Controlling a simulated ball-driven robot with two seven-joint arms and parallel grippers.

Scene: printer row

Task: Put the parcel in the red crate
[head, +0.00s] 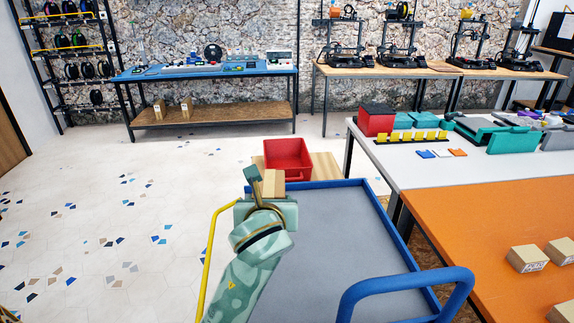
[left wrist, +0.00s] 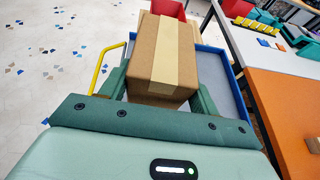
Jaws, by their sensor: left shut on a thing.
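The parcel (left wrist: 163,55) is a brown cardboard box with a pale tape strip. In the left wrist view it sits between the two fingers of my left gripper (left wrist: 160,88), which is shut on it. In the head view my left gripper (head: 266,186) holds the parcel (head: 273,184) over the far left part of a blue-rimmed cart, and the arm hides some of it. The red crate (head: 288,158) stands just beyond, on a wooden surface, and looks empty. Its rim also shows at the top of the left wrist view (left wrist: 168,8). My right gripper is not in view.
The blue-rimmed cart (head: 345,235) has a bare grey top and a blue handle (head: 408,290). An orange table (head: 480,240) with several small boxes (head: 527,258) stands at the right. A white table (head: 440,180) holds bins and parts. The floor at the left is clear.

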